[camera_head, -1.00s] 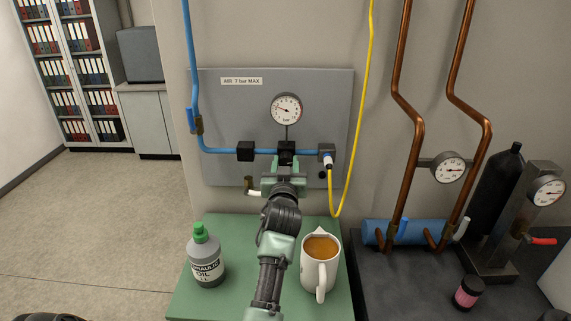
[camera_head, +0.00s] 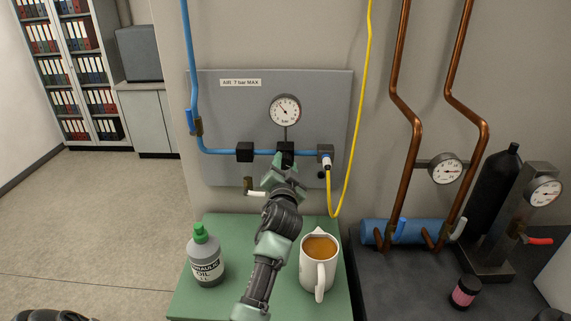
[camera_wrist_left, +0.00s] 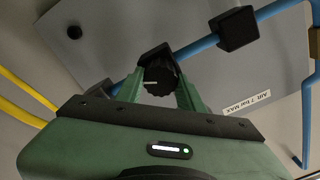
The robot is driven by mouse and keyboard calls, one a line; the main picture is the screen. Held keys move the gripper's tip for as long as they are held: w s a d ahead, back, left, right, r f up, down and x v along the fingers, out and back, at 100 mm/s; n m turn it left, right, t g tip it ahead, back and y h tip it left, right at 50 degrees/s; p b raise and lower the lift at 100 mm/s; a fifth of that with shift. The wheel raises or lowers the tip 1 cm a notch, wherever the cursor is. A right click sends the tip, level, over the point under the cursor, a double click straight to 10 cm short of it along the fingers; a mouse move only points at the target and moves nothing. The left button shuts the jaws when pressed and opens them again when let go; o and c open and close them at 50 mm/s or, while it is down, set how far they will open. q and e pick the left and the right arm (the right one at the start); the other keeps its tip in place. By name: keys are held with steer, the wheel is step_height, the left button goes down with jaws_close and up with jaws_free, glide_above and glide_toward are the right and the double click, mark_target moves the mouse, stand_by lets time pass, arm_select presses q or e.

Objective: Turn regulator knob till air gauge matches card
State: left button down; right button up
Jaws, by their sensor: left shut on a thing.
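The air gauge (camera_head: 285,110) is a round white dial on the grey panel, its needle pointing up and left; its figures are too small to read surely. The card (camera_head: 240,83) at the panel's upper left reads "AIR 7 bar MAX". My left gripper (camera_head: 283,167) reaches the black regulator (camera_head: 286,149) below the gauge. In the left wrist view, the dark ribbed regulator knob (camera_wrist_left: 158,80) with a white mark sits between the green fingers of the left gripper (camera_wrist_left: 160,90), which is shut on it.
A green-capped oil bottle (camera_head: 206,257) and a mug of brown drink (camera_head: 319,262) stand on the green table (camera_head: 225,303), either side of my left arm. A yellow hose (camera_head: 354,150) hangs right of the regulator. Copper pipes (camera_head: 402,100) and other gauges are farther right.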

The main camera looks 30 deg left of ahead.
arm_select(q)
steer(key=shift+a+r+m, duration=0.1)
steer(key=shift+a+m, duration=0.05)
steer(key=shift+m, duration=0.15)
steer(key=c, duration=1.3)
jaws_free()
steer(key=o, duration=0.4)
steer(key=shift+a, duration=0.1)
steer(key=shift+w+a+f, duration=0.15)
steer(key=shift+w+f, duration=0.1)
steer(key=shift+f, duration=0.05)
steer(key=b+v, duration=0.2)
steer(key=v, duration=0.6)
steer(key=shift+b, duration=0.35)
steer(key=shift+w, duration=0.15)
